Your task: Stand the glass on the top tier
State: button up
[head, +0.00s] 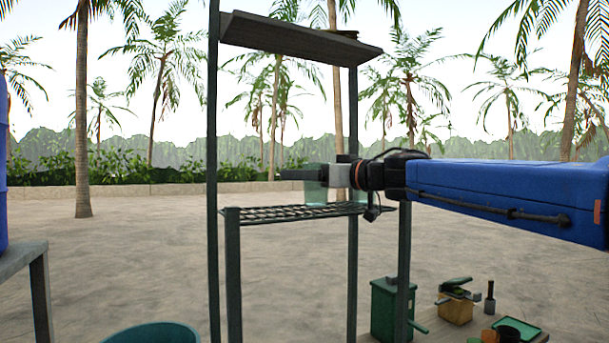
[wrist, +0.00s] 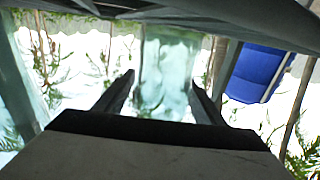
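A pale green, see-through glass (head: 316,190) is upright at the wire-mesh tier of the rack in the head view. My gripper (head: 300,174) reaches in level from the right at the glass's upper part. In the wrist view the glass (wrist: 165,70) fills the space between the two fingers of my gripper (wrist: 162,83). The fingers are wide apart, one on each side; I cannot tell whether they press on it. The glass's base is close to or on the mesh tier (head: 265,213). The top tier (head: 300,38) is a grey board well above my gripper.
Dark rack posts (head: 214,150) stand left and right of the tiers. A small dark object (head: 345,34) lies at the top board's back edge. Below right, a table holds a green box (head: 391,310) and several small items. A teal tub (head: 152,334) is at the bottom left.

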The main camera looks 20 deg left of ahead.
dwell(0.3)
jog(key=shift+d+r, duration=0.15)
jog(key=v, duration=1.1)
jog(key=shift+s+d, duration=0.2)
jog(key=shift+d, duration=0.1)
